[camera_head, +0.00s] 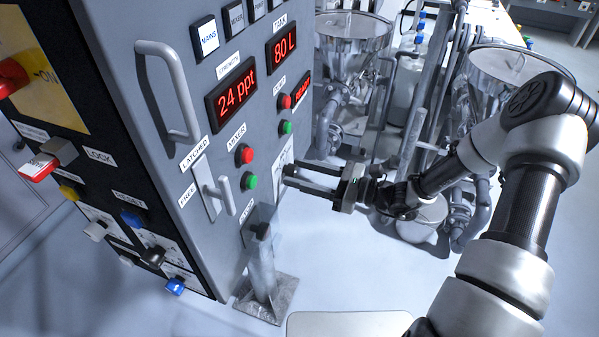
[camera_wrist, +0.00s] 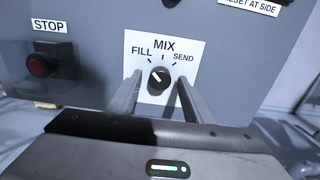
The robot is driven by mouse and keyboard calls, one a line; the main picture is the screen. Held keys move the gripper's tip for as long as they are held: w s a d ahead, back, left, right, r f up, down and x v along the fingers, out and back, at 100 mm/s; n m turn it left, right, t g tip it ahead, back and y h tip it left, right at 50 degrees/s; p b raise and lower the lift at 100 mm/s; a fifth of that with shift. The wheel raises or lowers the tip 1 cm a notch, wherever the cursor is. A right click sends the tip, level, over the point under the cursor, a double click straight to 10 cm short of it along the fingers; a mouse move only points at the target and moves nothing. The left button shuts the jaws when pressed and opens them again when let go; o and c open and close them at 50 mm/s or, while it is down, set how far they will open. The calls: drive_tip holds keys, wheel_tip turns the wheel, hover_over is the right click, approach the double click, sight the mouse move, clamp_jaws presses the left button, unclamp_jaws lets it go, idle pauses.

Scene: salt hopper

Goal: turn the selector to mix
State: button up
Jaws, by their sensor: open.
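The selector is a small round black knob (camera_wrist: 158,80) on a white plate (camera_wrist: 180,48) marked FILL, MIX and SEND in the wrist view. Its white pointer line tilts up and left, toward FILL. My gripper (camera_wrist: 159,84) is open, with one finger on each side of the knob; I cannot tell whether either finger touches it. In the head view my gripper (camera_head: 288,175) reaches left to the panel's side, its fingertips in front of the white plate (camera_head: 283,160). The knob itself is not distinguishable there.
On the grey cabinet (camera_head: 235,140) are red and green buttons, a latch handle (camera_head: 226,196) and a large grab handle (camera_head: 172,85). A metal post (camera_head: 263,265) stands below. Glass hoppers (camera_head: 350,45) and pipes stand behind my arm.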

drive_tip(key=shift+w+a, duration=0.1)
drive_tip(key=shift+a, duration=0.25)
drive_tip(key=c, duration=1.1)
drive_tip(key=shift+o, duration=0.2)
drive_tip(key=m+p, duration=0.3)
drive_tip(key=m, duration=0.1)
drive_tip(key=shift+r+m, duration=0.15)
drive_tip(key=shift+m, duration=0.15)
drive_tip(key=shift+m+p, duration=1.15)
drive_tip(key=shift+m, duration=0.85)
